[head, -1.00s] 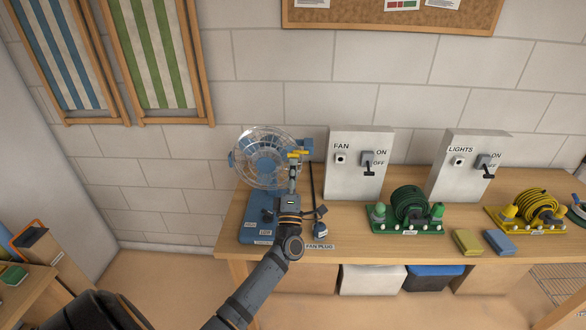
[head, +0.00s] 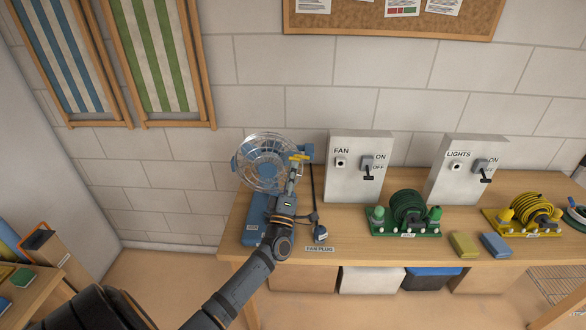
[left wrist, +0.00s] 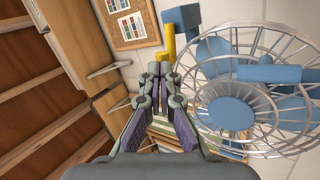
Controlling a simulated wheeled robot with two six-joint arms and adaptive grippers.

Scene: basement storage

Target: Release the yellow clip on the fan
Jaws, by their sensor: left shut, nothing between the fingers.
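The blue fan (head: 255,232) with a clear round wire cage stands at the left end of the workbench. The yellow clip (head: 299,157) sits at the right edge of the cage, by a blue block. In the left wrist view the clip (left wrist: 168,40) shows just beyond my fingertips, and the fan's cage (left wrist: 272,122) fills the right side. My left gripper (head: 292,176) is shut and empty, just below the clip; whether it touches the clip I cannot tell. It also shows in the left wrist view (left wrist: 160,70). My right gripper is not in view.
A FAN switch box (head: 345,185) and a LIGHTS switch box (head: 455,190) stand right of the fan. A black cord runs down to a plug (head: 320,233) near the FAN PLUG label. Green (head: 405,215) and yellow (head: 525,215) cable reels lie farther right.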

